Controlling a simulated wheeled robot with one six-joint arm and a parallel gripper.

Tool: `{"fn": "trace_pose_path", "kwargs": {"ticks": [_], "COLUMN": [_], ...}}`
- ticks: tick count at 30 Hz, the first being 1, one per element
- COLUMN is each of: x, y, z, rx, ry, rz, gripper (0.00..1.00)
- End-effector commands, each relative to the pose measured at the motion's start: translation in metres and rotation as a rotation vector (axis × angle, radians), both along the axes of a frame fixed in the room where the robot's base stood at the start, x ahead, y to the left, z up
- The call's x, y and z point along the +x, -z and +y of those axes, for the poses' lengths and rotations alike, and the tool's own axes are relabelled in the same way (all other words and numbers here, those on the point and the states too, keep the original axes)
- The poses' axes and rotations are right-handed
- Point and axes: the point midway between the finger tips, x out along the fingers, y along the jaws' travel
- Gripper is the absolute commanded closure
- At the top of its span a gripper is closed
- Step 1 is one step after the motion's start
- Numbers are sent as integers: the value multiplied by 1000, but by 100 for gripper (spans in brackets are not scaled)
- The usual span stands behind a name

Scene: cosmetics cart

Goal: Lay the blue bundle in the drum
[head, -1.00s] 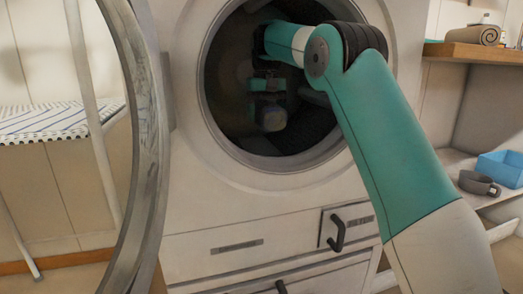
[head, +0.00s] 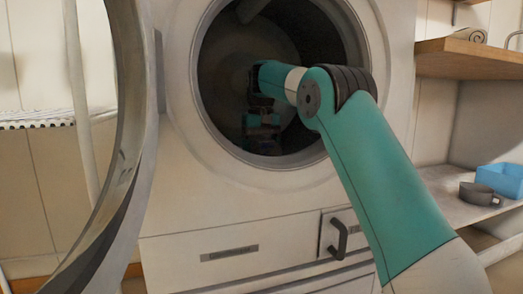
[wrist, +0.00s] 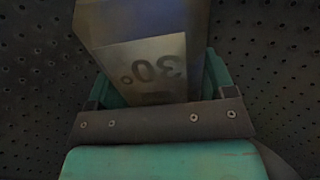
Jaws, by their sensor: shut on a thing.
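The drum (head: 228,62) of the white washing machine is dark inside, and its round opening faces me. My arm reaches through the opening. My gripper (head: 262,121) points down inside the drum, low in the opening. In the wrist view my gripper (wrist: 155,80) is shut on a block-shaped bundle (wrist: 145,18) with a pale label reading "30°". In the head view the bundle is dark and hard to make out below the jaws. Perforated drum wall surrounds it in the wrist view.
The open round door (head: 133,120) stands at the left. The opening's metal rim (head: 270,162) runs close below my gripper.

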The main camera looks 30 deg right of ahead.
Motion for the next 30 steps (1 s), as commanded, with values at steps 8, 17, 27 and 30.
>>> {"fn": "trace_pose_path", "kwargs": {"ticks": [8,17,27,30], "x": [0,0,0,0], "y": [3,-4,-51,-70], "z": [0,0,0,0], "rx": [0,0,0,0], "ry": [0,0,0,0], "rz": [0,0,0,0], "gripper": [0,0,0,0]}}
